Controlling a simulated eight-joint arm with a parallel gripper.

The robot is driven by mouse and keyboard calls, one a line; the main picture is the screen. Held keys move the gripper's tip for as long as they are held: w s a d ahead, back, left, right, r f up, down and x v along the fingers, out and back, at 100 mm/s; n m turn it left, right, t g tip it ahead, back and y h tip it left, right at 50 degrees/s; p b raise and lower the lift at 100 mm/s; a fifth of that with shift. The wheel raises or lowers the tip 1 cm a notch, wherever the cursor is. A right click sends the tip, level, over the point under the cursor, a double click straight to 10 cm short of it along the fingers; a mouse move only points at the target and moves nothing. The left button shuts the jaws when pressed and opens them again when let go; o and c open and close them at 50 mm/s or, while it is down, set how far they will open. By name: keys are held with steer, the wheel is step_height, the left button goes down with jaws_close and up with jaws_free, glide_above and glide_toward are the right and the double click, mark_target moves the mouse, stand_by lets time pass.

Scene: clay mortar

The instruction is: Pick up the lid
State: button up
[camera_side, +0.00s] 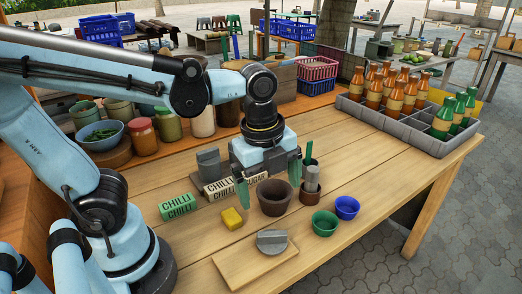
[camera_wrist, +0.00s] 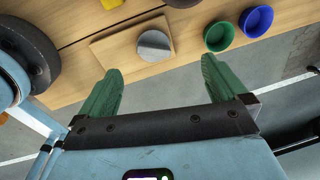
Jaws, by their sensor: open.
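The lid (camera_side: 272,241) is a grey disc with a raised grip bar. It lies on a thin wooden board (camera_side: 240,272) near the front of the table. In the wrist view the lid (camera_wrist: 153,45) shows as a grey disc on the board, beyond the fingertips and roughly between them in the picture. My gripper (camera_side: 269,192) points down with its green fingers spread and nothing between them. It is above the table, behind the lid and near the brown clay mortar (camera_side: 274,202). Both fingers of my gripper (camera_wrist: 160,66) are visible in the wrist view.
A green bowl (camera_side: 325,223) and a blue bowl (camera_side: 347,207) stand right of the lid. A small brown pot (camera_side: 309,196) holds upright tools. A yellow block (camera_side: 232,219) and chilli boxes (camera_side: 178,206) lie left. A grey bottle crate (camera_side: 400,128) stands back right.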

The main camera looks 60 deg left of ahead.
mark_target(272, 233)
steer(key=shift+s+d+f+m+g, duration=0.1)
steer(key=shift+d+f+m+g, duration=0.15)
steer(key=shift+f+m, duration=0.7)
steer(key=shift+s+d+f+m+g, duration=0.15)
steer(key=shift+f+m, duration=0.45)
steer(key=shift+f, duration=0.7)
steer(key=shift+s+d+f+m+g, duration=0.1)
steer(key=shift+d+f+m+g, duration=0.15)
steer(key=shift+f+m, duration=0.7)
steer(key=shift+w+d+f, duration=0.15)
steer(key=shift+f, duration=0.9)
steer(key=shift+w+d+f, duration=0.1)
steer(key=shift+f, duration=0.9)
steer(key=shift+f+n, duration=0.3)
steer(key=shift+f, duration=0.4)
steer(key=c, duration=1.1)
